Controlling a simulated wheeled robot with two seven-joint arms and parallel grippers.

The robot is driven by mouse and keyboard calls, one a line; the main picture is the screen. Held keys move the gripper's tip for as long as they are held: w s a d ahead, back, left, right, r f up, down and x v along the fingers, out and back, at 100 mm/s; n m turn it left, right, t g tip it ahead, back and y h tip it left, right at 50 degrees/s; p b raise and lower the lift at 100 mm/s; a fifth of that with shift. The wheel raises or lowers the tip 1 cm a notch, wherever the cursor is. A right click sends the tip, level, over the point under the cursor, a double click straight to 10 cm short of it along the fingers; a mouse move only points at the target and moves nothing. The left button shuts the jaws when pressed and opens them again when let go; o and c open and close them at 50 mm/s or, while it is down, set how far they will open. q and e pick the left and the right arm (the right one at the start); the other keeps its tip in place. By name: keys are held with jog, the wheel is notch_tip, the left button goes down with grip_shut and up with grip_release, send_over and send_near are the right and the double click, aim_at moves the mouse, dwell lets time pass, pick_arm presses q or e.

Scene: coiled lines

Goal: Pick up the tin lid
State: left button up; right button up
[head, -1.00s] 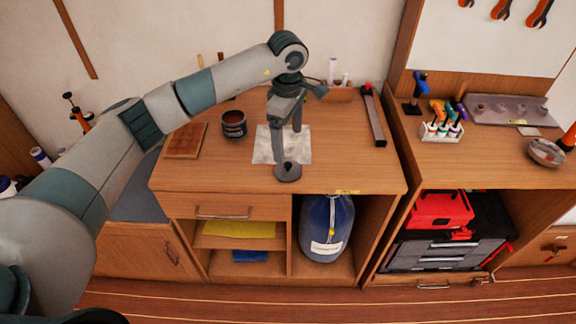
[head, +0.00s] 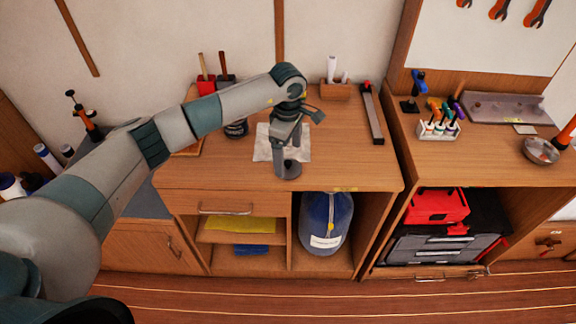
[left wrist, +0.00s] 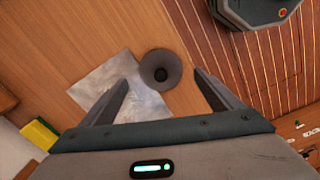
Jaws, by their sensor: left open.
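The tin lid (head: 288,170) is a dark grey round disc lying near the front edge of the wooden worktop, by the front corner of a pale sheet (head: 262,152). My left gripper (head: 288,154) points down over the lid, open and empty. In the left wrist view its fingers (left wrist: 161,77) stand on either side of the lid, with gaps between. Whether the fingertips are level with the lid is unclear. My right gripper is not in view.
A dark tin (head: 237,130) stands behind my left arm, mostly hidden. A red holder (head: 206,86) and a wooden box with white rolls (head: 336,91) are at the back. A long metal bar (head: 372,115) lies at the right. The worktop between lid and bar is clear.

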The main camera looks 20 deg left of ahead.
aim_at(288, 162)
pick_arm(q)
jog(key=shift+f+p, duration=0.3)
jog(key=shift+p, duration=0.1)
notch_tip(288, 162, down, 2)
jog(key=shift+f+p, duration=0.1)
jog(key=shift+p, duration=0.4)
jog(key=shift+f, duration=0.5)
jog(key=c, duration=1.1)
